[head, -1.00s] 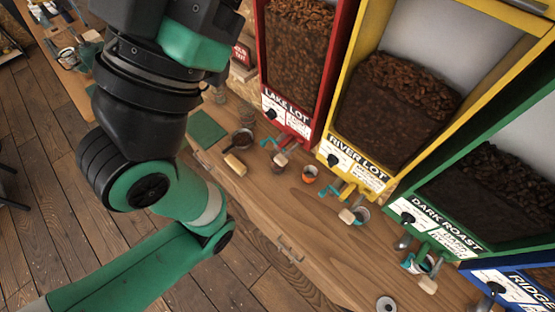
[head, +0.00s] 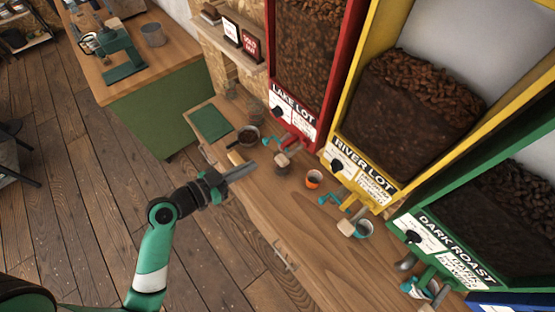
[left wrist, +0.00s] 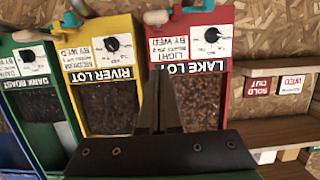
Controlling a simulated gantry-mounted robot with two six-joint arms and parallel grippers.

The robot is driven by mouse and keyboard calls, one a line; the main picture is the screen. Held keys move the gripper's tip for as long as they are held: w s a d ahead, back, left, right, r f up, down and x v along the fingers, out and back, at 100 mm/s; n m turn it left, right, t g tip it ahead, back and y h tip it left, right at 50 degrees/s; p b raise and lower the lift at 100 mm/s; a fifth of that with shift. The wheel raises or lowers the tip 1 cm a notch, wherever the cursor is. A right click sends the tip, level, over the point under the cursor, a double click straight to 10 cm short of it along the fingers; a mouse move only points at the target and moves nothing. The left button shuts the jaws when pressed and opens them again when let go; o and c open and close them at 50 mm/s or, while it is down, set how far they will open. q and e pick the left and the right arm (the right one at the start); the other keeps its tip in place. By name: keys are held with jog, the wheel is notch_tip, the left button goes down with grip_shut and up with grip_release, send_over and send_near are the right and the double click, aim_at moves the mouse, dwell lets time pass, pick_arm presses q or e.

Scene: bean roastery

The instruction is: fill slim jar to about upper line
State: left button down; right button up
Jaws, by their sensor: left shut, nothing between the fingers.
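My left gripper (head: 243,171) is shut and empty, above the front edge of the wooden counter (head: 262,205). In the left wrist view its fingers (left wrist: 160,85) are together, in front of the dispensers. A small dark-looking container (head: 282,168) stands below the spout of the red Lake Lot dispenser (head: 300,120); I cannot tell for sure if it is the slim jar. No fill line is readable. The Lake Lot label also shows in the left wrist view (left wrist: 190,67). My right gripper is not in view.
A dark scoop or pan (head: 248,134), an orange cup (head: 313,180) and a pale blue-rimmed cup (head: 364,228) stand on the counter. The yellow River Lot (head: 362,165) and green Dark Roast (head: 440,245) dispensers line its back. A green mat (head: 211,122) lies at the far left end.

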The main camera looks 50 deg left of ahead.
pick_arm(q)
send_near(291, 153)
jog(key=w+r, duration=0.3)
jog(key=r, duration=0.1)
jog(key=f, duration=0.4)
jog(key=shift+w+b, duration=0.25)
jog(key=shift+b, duration=0.15)
